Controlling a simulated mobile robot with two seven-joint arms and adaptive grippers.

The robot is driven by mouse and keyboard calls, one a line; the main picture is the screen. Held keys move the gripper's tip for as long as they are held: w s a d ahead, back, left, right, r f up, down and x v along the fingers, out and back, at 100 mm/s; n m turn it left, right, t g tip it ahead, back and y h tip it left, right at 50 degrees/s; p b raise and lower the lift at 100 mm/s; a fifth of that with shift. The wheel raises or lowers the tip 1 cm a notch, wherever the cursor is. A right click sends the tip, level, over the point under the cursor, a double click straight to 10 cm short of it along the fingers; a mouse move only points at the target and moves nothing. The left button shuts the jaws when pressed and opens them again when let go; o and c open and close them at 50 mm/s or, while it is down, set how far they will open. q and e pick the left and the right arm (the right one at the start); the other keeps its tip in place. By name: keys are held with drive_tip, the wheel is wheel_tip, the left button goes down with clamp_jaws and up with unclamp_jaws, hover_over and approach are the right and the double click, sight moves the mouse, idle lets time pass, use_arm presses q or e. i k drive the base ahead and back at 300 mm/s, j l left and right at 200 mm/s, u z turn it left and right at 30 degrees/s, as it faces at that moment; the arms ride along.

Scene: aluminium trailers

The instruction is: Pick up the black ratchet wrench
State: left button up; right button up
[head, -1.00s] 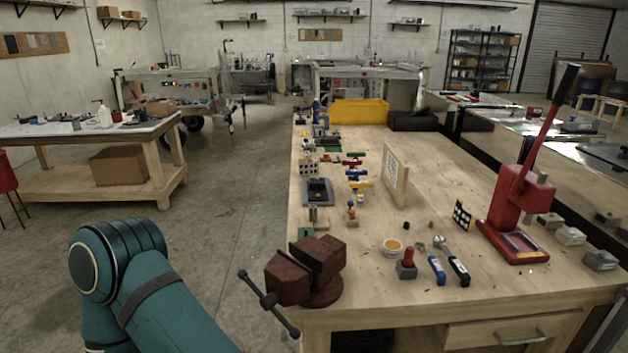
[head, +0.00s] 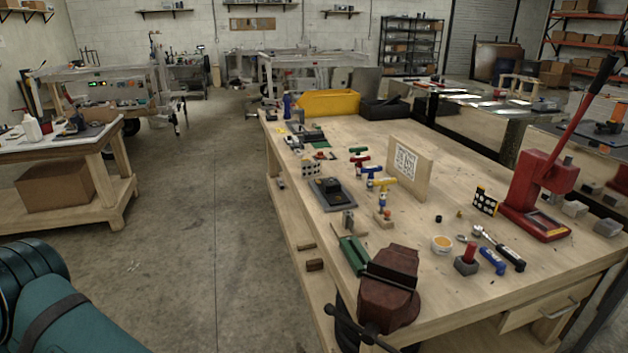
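The black ratchet wrench (head: 511,257) lies near the front of the wooden workbench (head: 450,310) in the head view. Its black handle points toward the front right and its metal head toward the back left. A similar tool with a blue handle (head: 493,262) lies just left of it, apart from it at the handle. Neither of my grippers shows in the head view. Only a teal link of one of my arms is visible at the lower left, well away from the wrench.
A red arbor press (head: 543,190) stands right of the wrench. A small block with a red knob (head: 467,262) and a tub with orange contents (head: 442,244) are to its left. A dark red vise (head: 388,290) is at the bench's near corner. Clear floor (head: 200,220) lies left of the bench.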

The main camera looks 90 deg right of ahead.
sight(478, 232)
drive_tip(key=i+l+z, duration=0.1)
drive_tip(key=i+z, duration=0.15)
drive_tip(key=z, duration=0.2)
drive_tip(key=i+z, duration=0.3)
drive_tip(key=z, duration=0.15)
drive_tip(key=i+z, duration=0.4)
drive_tip(key=i+l+z, duration=0.1)
drive_tip(key=i+z, duration=0.5)
drive_tip(key=z, duration=0.15)
drive_tip(key=i+j+z, duration=0.1)
drive_tip(key=i+z, duration=0.25)
drive_tip(key=z, duration=4.35)
drive_tip(key=i+l+z, duration=0.2)
drive_tip(key=z, duration=0.2)
drive_tip(key=i+l+z, duration=0.1)
drive_tip(key=i+z, duration=0.35)
drive_tip(key=k, duration=0.05)
